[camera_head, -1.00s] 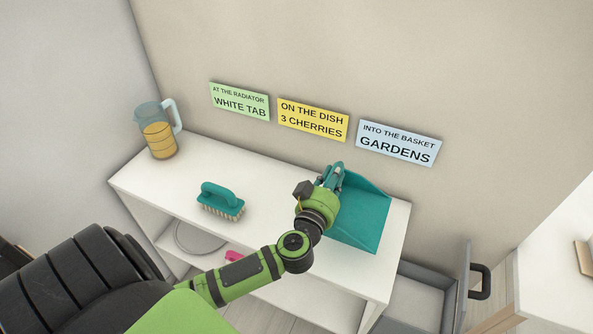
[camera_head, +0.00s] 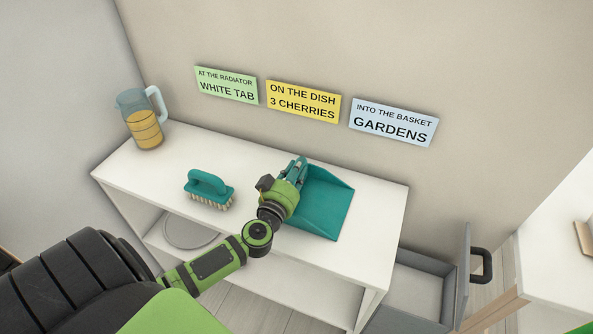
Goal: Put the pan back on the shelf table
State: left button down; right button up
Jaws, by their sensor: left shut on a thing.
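The teal pan (camera_head: 328,206), a dustpan with a flat wide tray, is over the right half of the white shelf table (camera_head: 150,179). It lies on the top or just above it; I cannot tell which. My left gripper (camera_head: 297,172) is shut on the pan's handle end at its left side and hides part of it. My right gripper is not in view.
A teal brush (camera_head: 209,190) stands on the table left of my gripper. A jug with orange drink (camera_head: 145,122) stands at the back left corner. A round grey plate (camera_head: 190,232) is on the lower shelf. An open grey drawer (camera_head: 413,293) is at the right.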

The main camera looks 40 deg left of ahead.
pick_arm(q)
jog(key=c, duration=1.1)
grip_release()
jog(key=shift+o, duration=0.2)
jog(key=v, duration=1.2)
jog(key=shift+b, duration=0.3)
jog(key=shift+r, duration=0.1)
